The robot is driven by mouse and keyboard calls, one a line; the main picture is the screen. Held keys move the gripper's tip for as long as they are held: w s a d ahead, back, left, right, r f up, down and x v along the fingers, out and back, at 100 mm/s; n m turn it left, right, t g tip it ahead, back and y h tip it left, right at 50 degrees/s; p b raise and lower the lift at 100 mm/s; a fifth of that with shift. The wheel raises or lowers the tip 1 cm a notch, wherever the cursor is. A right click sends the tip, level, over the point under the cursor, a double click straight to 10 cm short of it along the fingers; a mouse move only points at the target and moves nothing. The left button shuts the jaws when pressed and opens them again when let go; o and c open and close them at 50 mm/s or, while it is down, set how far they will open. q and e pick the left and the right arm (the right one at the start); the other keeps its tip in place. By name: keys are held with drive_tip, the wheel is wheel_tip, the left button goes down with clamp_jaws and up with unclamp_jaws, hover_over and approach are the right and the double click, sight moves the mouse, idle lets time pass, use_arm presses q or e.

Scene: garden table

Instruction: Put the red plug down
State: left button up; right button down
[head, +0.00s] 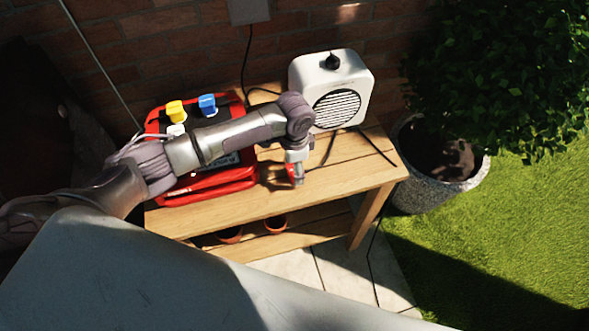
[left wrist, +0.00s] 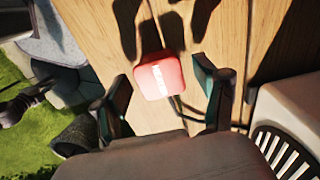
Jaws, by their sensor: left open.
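The red plug (left wrist: 160,78) has white lettering on its face and a dark cable at its lower end. In the left wrist view it sits between the fingers of my left gripper (left wrist: 163,82), with a gap on each side. The fingers are open and do not appear to grip it. In the head view my left gripper (head: 295,168) hangs over the right half of the wooden table (head: 235,208), with a bit of the red plug (head: 291,172) showing. Whether the plug fully rests on the wood is hard to tell. My right gripper is out of view.
A white speaker-like box (head: 330,85) with a round grille stands behind the gripper. A red unit with yellow and blue caps (head: 152,127) is at the left, partly behind my arm. Terracotta pots (head: 275,224) sit on the lower shelf. A planter (head: 440,185) stands right of the table.

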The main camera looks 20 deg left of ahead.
use_arm(q)
wheel_tip(320, 180, up, 11)
drive_tip(key=shift+r+b, duration=0.2)
drive_tip(key=shift+b, duration=0.1)
idle(0.4)
